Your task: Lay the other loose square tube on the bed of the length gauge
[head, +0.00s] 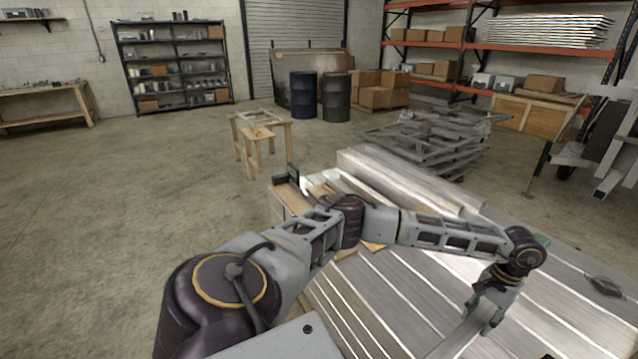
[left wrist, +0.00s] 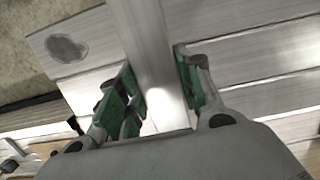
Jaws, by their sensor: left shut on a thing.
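My left gripper (head: 491,318) is at the right of the head view, low over the stack of aluminium profiles. Its green-padded fingers are shut on a square tube (head: 455,338), a bare silver bar running toward the lower edge. In the left wrist view the tube (left wrist: 143,40) passes between the green pads of the gripper (left wrist: 155,95). A wooden piece with a dark upright end (head: 288,180) shows beyond my arm; it may be part of the length gauge, mostly hidden by the arm. My right gripper is not in view.
Aluminium profiles (head: 560,275) lie side by side under the gripper, with a dark flat item (head: 606,286) on them at the right. A stack of grey frames (head: 425,142) stands behind. A small wooden trestle (head: 275,129) stands on open floor.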

